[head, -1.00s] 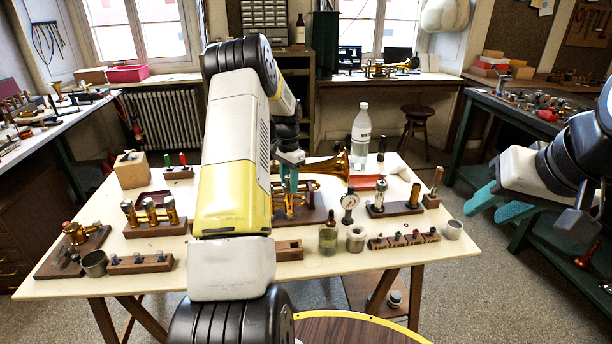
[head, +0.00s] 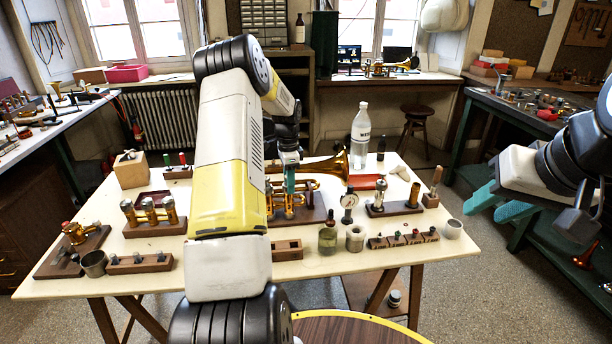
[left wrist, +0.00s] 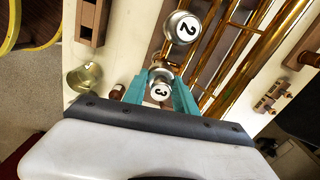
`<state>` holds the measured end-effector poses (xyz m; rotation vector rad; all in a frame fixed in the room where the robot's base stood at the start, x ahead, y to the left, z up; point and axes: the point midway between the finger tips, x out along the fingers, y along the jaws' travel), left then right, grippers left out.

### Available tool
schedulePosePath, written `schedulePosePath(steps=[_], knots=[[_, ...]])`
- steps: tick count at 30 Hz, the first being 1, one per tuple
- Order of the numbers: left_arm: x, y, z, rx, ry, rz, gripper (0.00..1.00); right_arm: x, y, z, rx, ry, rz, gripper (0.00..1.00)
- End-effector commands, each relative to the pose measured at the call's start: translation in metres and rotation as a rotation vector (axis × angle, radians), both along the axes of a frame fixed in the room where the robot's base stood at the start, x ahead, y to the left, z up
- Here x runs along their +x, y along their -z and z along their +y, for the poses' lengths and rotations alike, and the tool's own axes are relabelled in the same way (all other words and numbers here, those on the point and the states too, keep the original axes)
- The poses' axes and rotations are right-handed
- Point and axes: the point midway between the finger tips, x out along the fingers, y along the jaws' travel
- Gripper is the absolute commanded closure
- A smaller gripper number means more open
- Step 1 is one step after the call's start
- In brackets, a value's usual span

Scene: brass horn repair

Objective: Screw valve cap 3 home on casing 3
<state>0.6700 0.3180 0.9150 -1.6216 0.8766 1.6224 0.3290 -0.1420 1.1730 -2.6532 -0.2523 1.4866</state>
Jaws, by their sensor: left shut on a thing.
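Valve cap 3 (left wrist: 161,91), a silvery disc marked 3, is between the teal fingers of my left gripper (left wrist: 160,98), which is shut on it. Cap 2 (left wrist: 182,27) sits beside it on the horn. The brass horn (head: 333,168) lies on a dark wooden stand on the table, its bell to the right. In the head view my left gripper (head: 290,182) is over the horn's valves, partly hidden by my arm. Casing 3 is mostly hidden under the cap and fingers; I cannot tell how the threads sit. My right gripper (head: 499,202) is open and empty, off the table's right side.
A glass jar (head: 327,240), a metal cup (head: 355,239) and a dial gauge (head: 348,203) stand in front of the horn. A clear bottle (head: 361,135) stands behind it. Wooden blocks with small parts line the front edge.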

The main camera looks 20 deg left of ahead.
Motion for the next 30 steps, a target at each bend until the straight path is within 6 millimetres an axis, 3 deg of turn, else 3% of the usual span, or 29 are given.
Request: schedulePosePath(steps=[9, 20, 30], knots=[[-0.0020, 0.0006, -0.0004, -0.002, 0.391, 0.000, 1.00, 0.0000, 0.0000, 0.0000, 0.000, 0.000, 0.000, 0.64], [-0.0020, 0.0005, -0.0008, -0.001, 0.443, 0.001, 1.00, 0.0000, 0.0000, 0.0000, 0.000, 0.000, 0.000, 0.64], [-0.0039, 0.0010, -0.0001, -0.001, 0.846, 0.001, 1.00, 0.0000, 0.0000, 0.0000, 0.000, 0.000, 0.000, 0.64]])
